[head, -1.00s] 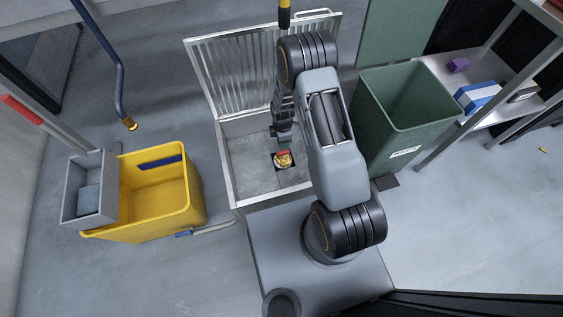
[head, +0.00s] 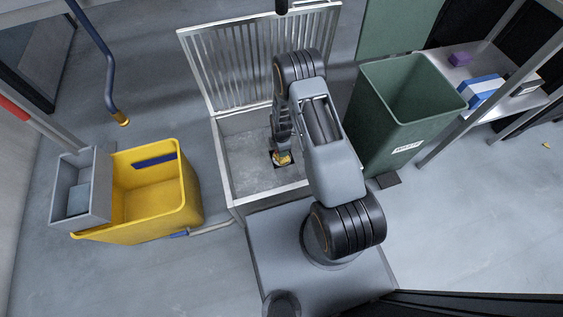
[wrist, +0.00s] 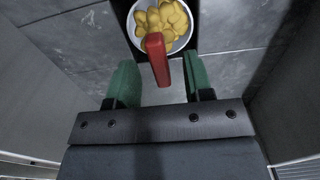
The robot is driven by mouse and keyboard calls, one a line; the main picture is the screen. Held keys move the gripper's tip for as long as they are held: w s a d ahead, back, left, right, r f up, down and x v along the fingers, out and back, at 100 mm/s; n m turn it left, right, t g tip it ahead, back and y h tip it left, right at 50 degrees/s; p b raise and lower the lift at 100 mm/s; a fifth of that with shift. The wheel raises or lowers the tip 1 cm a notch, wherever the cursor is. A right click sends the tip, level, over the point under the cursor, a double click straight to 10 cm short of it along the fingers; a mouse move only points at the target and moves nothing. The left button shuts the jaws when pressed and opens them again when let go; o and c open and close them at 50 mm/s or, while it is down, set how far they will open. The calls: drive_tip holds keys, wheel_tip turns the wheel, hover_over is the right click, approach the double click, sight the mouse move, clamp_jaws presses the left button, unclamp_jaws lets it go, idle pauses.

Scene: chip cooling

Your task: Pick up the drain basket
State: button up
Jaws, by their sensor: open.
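The drain basket (wrist: 157,25) is a round white-rimmed basket filled with yellow chip-like pieces, with a red handle (wrist: 157,58) sticking up toward the camera. It sits in a dark square drain opening in the grey floor of the metal basin. In the head view the basket (head: 283,158) is partly hidden by my gripper. My gripper (wrist: 162,72) is open, its green fingertips apart to the left and right of the red handle.
The basin's walls (head: 226,175) surround my gripper, and its slatted grate (head: 232,70) stands raised behind. A yellow mop bucket (head: 160,200) is at the left. A tall green bin (head: 385,130) stands close at the right, beside a metal shelf (head: 440,65).

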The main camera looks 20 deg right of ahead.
wheel_tip(320, 180, down, 4)
drive_tip(key=shift+b, duration=0.8)
clamp_jaws()
